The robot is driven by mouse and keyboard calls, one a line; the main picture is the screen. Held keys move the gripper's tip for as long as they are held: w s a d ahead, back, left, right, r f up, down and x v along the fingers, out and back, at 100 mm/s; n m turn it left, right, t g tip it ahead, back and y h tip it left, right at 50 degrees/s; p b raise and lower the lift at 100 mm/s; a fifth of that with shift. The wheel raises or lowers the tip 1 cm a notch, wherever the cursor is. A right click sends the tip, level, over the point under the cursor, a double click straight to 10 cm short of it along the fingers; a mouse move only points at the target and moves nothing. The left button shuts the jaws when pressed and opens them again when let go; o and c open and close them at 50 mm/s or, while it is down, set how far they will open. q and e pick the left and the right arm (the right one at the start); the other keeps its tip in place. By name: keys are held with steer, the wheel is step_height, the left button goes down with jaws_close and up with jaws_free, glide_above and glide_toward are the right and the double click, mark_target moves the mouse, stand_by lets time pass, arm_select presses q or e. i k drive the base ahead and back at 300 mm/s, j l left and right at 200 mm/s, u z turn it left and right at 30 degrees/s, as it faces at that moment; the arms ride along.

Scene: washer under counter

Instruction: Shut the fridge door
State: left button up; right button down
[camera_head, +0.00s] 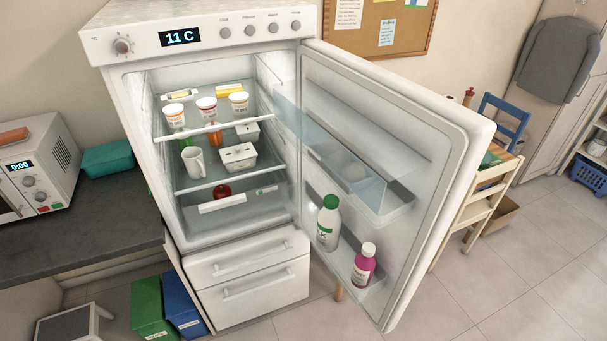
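The white fridge (150,150) stands upright in the middle of the head view, its display reading 11 C. Its door (455,150) is wide open, hinged on the fridge's right side and swung out to the right. The door's inner face shows, with a clear bin holding round items, a white bottle with a green cap (328,222) and a pink bottle with a white cap (363,266). The shelves hold several tubs, a white mug (193,161) and boxes. Two drawers (250,275) below are shut. Neither of my grippers is in view.
A counter (90,215) with a microwave (38,165) and a green tray (107,159) is at the left. Green and blue boxes (165,305) stand on the floor beside the fridge. A wooden chair (475,205) is behind the door. The floor (520,280) at the right is clear.

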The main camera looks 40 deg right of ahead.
mark_target(429, 148)
steer(key=k+l, duration=0.2)
steer(key=l, duration=0.2)
steer(key=k+l, duration=0.15)
steer(key=l, duration=0.25)
steer(key=k+l, duration=0.2)
steer(key=l, duration=0.2)
steer(key=k+l, duration=0.15)
steer(key=l, duration=0.25)
